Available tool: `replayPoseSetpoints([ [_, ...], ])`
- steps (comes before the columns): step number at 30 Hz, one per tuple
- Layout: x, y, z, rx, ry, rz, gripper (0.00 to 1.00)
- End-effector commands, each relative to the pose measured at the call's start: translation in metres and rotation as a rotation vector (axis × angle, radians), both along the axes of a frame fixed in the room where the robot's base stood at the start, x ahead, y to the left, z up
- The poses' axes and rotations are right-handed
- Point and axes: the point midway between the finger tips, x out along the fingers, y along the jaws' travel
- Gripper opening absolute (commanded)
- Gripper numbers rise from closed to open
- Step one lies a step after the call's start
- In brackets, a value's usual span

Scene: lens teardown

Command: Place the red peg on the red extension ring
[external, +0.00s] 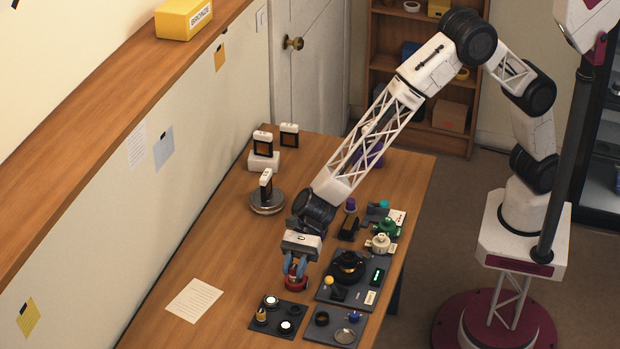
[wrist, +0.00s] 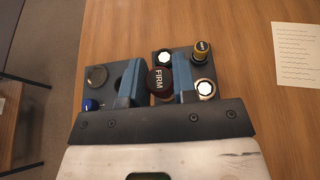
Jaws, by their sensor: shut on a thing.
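My gripper (external: 296,275) is over the near part of the table, its blue fingers pointing down. It is shut on a round red piece (external: 296,284) and appears to hold it just above the dark trays. I see no other clearly red piece on the table; one may be hidden under my gripper.
A left tray (external: 262,326) holds white-topped pieces and a yellow-banded one. A right tray (external: 320,338) holds a dark ring, a blue piece and a lens. A larger panel (external: 325,293) with a black mount (external: 347,265) stands behind. A paper (external: 194,300) lies left; the table's left is mostly clear.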

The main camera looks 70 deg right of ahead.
Motion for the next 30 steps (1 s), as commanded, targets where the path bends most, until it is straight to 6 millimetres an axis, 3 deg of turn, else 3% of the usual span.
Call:
replayPoseSetpoints([
  [6,0.014,-0.042,0.009,0.000,0.000,-0.002,0.04],
  [12,0.022,-0.071,0.016,0.000,0.001,-0.001,0.04],
  [30,0.023,-0.079,0.010,-0.002,0.002,0.000,0.04],
])
